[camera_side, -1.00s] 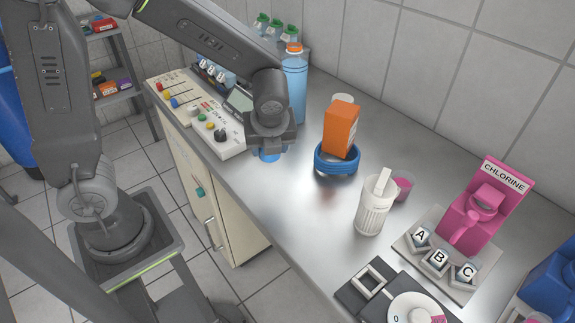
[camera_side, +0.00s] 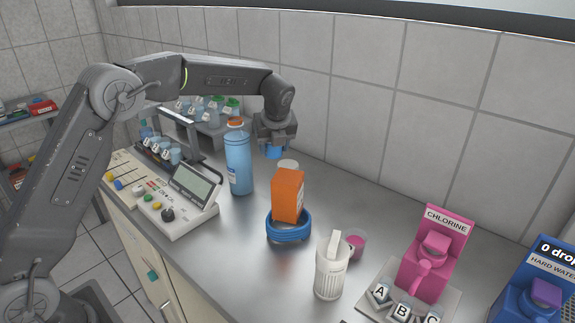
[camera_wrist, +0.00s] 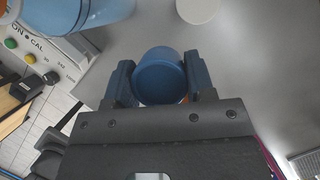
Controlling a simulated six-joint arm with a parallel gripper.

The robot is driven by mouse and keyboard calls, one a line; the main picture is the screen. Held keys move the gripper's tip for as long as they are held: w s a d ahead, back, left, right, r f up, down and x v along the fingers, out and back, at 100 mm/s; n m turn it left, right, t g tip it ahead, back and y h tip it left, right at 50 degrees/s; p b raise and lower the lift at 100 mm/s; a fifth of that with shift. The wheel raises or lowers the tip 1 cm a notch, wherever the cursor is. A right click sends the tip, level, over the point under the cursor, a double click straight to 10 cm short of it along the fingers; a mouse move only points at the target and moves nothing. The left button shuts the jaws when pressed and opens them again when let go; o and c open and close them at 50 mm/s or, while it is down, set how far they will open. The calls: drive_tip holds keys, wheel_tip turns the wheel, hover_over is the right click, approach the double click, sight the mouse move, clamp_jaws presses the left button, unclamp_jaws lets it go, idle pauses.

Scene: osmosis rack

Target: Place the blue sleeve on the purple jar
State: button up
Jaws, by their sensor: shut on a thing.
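My gripper (camera_side: 276,143) is shut on the blue sleeve (camera_side: 275,153), a short blue cylinder held above the counter, right of the tall blue bottle. In the wrist view the sleeve (camera_wrist: 159,77) sits between the two fingers of my gripper (camera_wrist: 160,84), and its near end looks closed. A small pink-purple jar (camera_side: 356,246), which seems to be the purple jar, stands on the counter to the lower right, well apart from my gripper. It is partly behind a white ribbed cup.
An orange box (camera_side: 288,196) stands in a blue ring (camera_side: 289,237). A white round-topped container (camera_side: 288,165) is behind it. The white cup (camera_side: 331,270), pink chlorine dispenser (camera_side: 432,256) and lettered vials (camera_side: 401,311) are at right. The tall blue bottle (camera_side: 238,163) and console (camera_side: 180,203) are left.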

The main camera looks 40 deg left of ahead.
wheel_tip(320, 180, up, 2)
hover_over(287, 162)
drive_tip(key=s+d, duration=0.1)
drive_tip(key=s, duration=0.1)
drive_tip(key=shift+w, duration=0.6)
drive_tip(key=shift+f, duration=4.6)
drive_tip(key=shift+f, duration=0.2)
drive_tip(key=o, duration=0.9)
